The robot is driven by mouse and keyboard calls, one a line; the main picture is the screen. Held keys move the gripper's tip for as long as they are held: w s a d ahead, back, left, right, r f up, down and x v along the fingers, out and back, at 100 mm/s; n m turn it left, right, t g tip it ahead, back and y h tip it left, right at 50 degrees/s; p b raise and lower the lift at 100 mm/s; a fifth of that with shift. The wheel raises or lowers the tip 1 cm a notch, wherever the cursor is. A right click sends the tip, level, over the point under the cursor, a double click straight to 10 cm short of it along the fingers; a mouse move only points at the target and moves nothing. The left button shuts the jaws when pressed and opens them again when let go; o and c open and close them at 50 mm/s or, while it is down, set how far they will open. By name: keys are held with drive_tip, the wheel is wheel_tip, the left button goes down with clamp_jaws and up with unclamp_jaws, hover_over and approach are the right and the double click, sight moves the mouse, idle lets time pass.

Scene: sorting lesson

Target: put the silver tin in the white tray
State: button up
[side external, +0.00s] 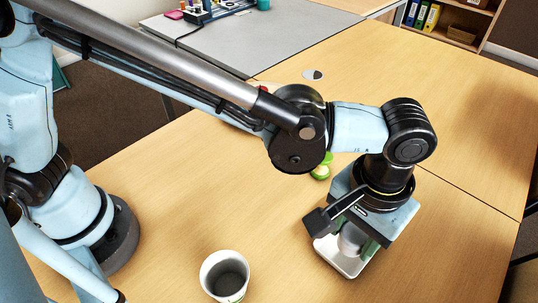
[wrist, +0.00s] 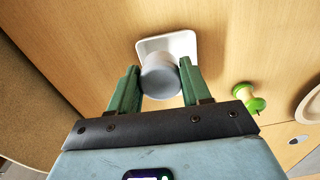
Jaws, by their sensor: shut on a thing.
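The silver tin (wrist: 160,78) is a grey cylinder between the two green fingers of my gripper (wrist: 160,86) in the wrist view. My gripper is shut on it. In the side view, the tin (side external: 350,241) shows partly below my gripper (side external: 357,238), over the white tray (side external: 343,262). The white tray (wrist: 183,43) also shows behind the tin in the wrist view. The tin hides part of the tray, and I cannot tell whether the tin touches the tray floor.
A white cup (side external: 224,275) stands at the front of the wooden table. The table right of my gripper is clear.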

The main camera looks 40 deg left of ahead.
sight(354, 233)
drive_tip(key=w, duration=0.1)
drive_tip(key=w+f, duration=0.2)
drive_tip(key=shift+w+a+f, duration=0.2)
drive_tip(key=shift+w+a, duration=0.2)
drive_tip(key=shift+f, duration=1.95)
drive_tip(key=shift+f, duration=0.15)
drive_tip(key=o, duration=0.8)
